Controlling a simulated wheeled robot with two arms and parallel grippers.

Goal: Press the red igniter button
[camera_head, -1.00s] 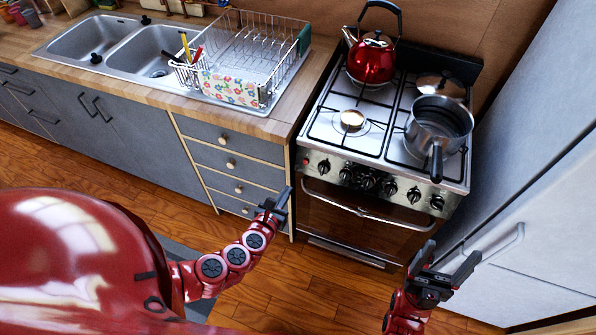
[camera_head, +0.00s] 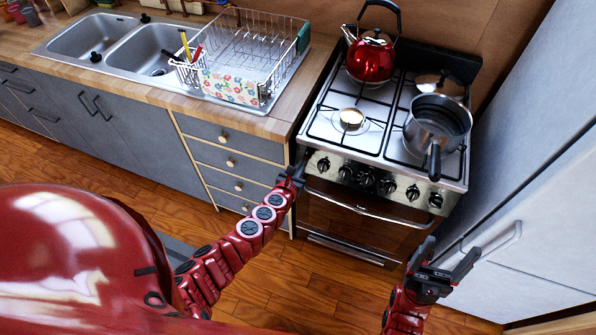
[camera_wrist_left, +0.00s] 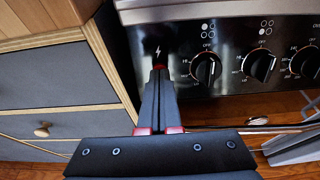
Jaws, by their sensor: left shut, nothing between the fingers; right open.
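The stove's front panel (camera_head: 372,180) has a row of black knobs. In the left wrist view, a lightning-bolt mark (camera_wrist_left: 158,50) is on the black panel, left of the knobs. Just below it a sliver of the red igniter button (camera_wrist_left: 159,67) shows at my left fingertips; the rest is hidden behind them. My left gripper (camera_head: 298,172) is shut and empty, at the left end of the panel; it also shows in the left wrist view (camera_wrist_left: 159,74). I cannot tell whether the tips touch the button. My right gripper (camera_head: 450,262) is open and empty, low in front of the stove's right side.
A red kettle (camera_head: 371,60) and a steel saucepan (camera_head: 437,122) stand on the stove. The oven handle (camera_head: 365,210) runs below the panel. Wooden-edged drawers (camera_head: 230,162) are close on the left, a tall pale cabinet (camera_head: 535,150) on the right.

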